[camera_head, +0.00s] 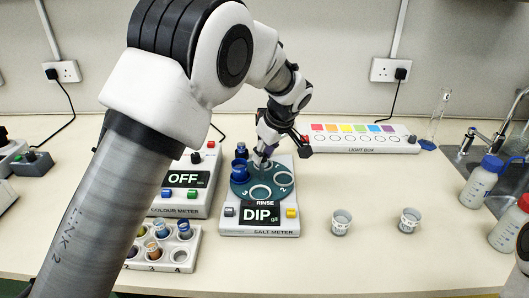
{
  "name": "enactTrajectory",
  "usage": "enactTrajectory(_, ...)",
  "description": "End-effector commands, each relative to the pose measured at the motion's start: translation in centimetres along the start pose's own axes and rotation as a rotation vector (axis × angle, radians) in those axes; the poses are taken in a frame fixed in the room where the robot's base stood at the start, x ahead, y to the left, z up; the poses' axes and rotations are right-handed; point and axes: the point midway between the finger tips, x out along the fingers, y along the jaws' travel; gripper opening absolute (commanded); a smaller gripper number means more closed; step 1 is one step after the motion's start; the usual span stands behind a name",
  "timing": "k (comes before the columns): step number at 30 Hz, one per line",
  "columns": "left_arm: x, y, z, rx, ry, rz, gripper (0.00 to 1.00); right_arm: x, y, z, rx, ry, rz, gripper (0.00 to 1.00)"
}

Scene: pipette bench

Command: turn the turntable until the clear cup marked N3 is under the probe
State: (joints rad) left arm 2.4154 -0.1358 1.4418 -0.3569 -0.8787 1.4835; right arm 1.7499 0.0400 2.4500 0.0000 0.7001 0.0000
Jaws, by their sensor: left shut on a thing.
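The teal turntable (240,190) sits on the salt meter (260,228), with empty rings marked 2 and 3 showing on its right side. A blue cup (240,172) stands on its left side, with a dark blue upright part (241,149) just behind and above it. My left gripper (264,151) is low over the back of the turntable, shut on a small pale, clear-looking thing (262,162), probably a cup; I cannot read a mark on it. The probe is not clearly distinguishable, and the gripper hides part of the turntable's back. My right gripper is not in view.
Two clear cups (341,222) (409,220) stand on the bench to the right. The colour meter (183,190) and a rack of cups (165,250) are to the left. A light box (362,140) is behind; bottles (483,182) and a sink are far right.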

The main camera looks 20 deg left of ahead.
Motion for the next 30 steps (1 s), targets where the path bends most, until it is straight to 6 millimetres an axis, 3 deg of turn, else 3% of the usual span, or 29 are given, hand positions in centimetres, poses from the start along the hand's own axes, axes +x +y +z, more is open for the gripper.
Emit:
enactTrajectory(10,0.3,-0.1,0.1,0.001,-0.002,-0.006,0.0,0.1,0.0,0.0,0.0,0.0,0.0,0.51)
enactTrajectory(11,0.3,-0.1,0.1,0.001,-0.002,-0.006,0.36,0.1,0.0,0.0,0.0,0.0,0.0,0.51)
enactTrajectory(12,0.3,-0.1,0.1,0.001,-0.002,-0.006,0.51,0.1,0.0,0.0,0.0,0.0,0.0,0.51)
enactTrajectory(13,0.2,-0.1,0.1,0.001,-0.002,-0.005,0.55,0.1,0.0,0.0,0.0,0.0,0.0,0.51)
enactTrajectory(23,-0.2,0.0,0.0,0.0,0.0,-0.001,0.55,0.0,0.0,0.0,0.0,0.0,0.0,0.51)
enactTrajectory(26,-1.5,0.0,-0.1,0.001,0.002,0.001,0.55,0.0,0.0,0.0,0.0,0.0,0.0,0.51)
enactTrajectory(30,-4.8,0.1,-0.1,0.0,0.002,0.003,0.55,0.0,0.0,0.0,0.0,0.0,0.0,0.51)
